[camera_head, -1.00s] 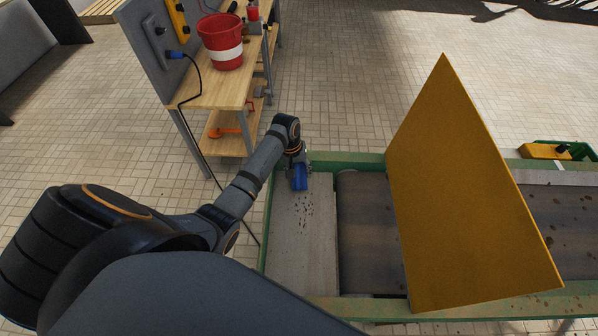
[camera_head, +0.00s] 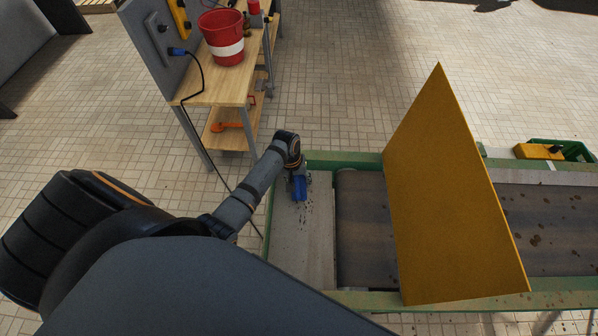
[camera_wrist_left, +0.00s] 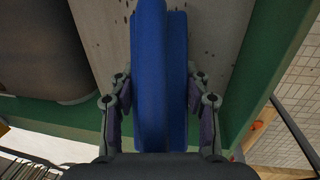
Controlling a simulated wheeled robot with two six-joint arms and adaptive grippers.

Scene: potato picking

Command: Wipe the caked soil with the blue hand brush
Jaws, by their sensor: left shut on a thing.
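The blue hand brush (camera_head: 299,188) is at the far end of the pale plate (camera_head: 292,255) at the conveyor's left end. It also shows large in the left wrist view (camera_wrist_left: 160,75). My left gripper (camera_head: 297,172) is shut on it, with one finger on each side in the left wrist view (camera_wrist_left: 160,105). Dark crumbs of caked soil (camera_head: 302,215) lie on the plate just in front of the brush. Some crumbs also show beyond it in the left wrist view (camera_wrist_left: 207,40). Whether the bristles touch the plate is hidden. My right gripper is not in view.
A green frame (camera_head: 345,157) edges the plate and the dark belt (camera_head: 362,230). A large yellow panel (camera_head: 450,200) stands over the belt. A wooden bench (camera_head: 220,92) with a red bucket (camera_head: 222,38) stands behind left. A green crate (camera_head: 570,150) is at right.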

